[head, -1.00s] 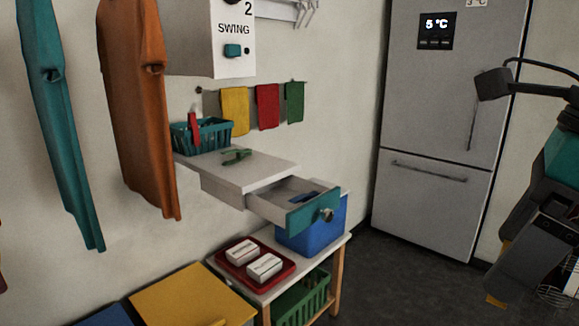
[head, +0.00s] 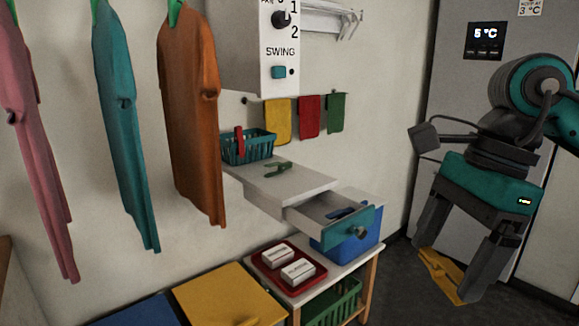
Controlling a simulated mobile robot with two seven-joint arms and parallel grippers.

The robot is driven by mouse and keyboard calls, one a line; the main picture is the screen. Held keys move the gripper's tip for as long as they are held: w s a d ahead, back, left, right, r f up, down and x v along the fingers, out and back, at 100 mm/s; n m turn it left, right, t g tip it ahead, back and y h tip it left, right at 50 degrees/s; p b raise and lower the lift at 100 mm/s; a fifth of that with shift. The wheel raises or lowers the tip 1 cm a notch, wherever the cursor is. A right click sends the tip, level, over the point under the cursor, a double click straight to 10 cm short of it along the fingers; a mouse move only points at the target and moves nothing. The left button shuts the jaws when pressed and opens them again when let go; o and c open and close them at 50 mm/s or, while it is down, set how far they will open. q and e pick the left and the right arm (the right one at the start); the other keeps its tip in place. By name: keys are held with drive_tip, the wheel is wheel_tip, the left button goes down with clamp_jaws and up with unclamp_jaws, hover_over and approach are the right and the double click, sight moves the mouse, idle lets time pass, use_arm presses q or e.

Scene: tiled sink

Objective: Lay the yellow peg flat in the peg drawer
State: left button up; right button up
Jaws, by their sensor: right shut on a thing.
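The yellow peg (head: 437,270), a clothespin shape, is held between the fingertips of my right gripper (head: 446,272) at the right of the head view. The gripper points down and is shut on it, in front of the fridge. The peg drawer (head: 348,240) is pulled open under the white wall shelf, with a teal front and a round knob. A blue peg (head: 343,213) lies inside it. The gripper and peg are to the right of the drawer, apart from it in the picture. My left gripper is not in view.
A green peg (head: 277,170) lies on the shelf top beside a teal basket (head: 248,147) with a red peg (head: 239,140). Below the drawer stand a blue bin (head: 365,250) and a red tray (head: 262,268) with white boxes. Shirts hang at left.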

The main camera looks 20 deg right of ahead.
use_arm(q)
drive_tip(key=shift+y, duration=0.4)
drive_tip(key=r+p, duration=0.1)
drive_tip(key=p, duration=0.1)
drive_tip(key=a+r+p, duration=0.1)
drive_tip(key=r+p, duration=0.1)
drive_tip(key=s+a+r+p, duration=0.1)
drive_tip(key=p, duration=0.1)
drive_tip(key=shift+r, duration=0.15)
use_arm(e)
drive_tip(key=w+a+f+n+g+h, duration=0.3)
drive_tip(key=w+a+f+n, duration=0.6)
drive_tip(key=n, duration=1)
wheel_tip(320, 180, down, 2)
drive_tip(key=shift+w+n+g, duration=0.3)
drive_tip(key=shift+w, duration=0.25)
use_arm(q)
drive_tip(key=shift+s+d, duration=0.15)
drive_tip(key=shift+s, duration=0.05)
use_arm(e)
drive_tip(key=shift+d+r, duration=0.1)
drive_tip(key=shift+d, duration=0.1)
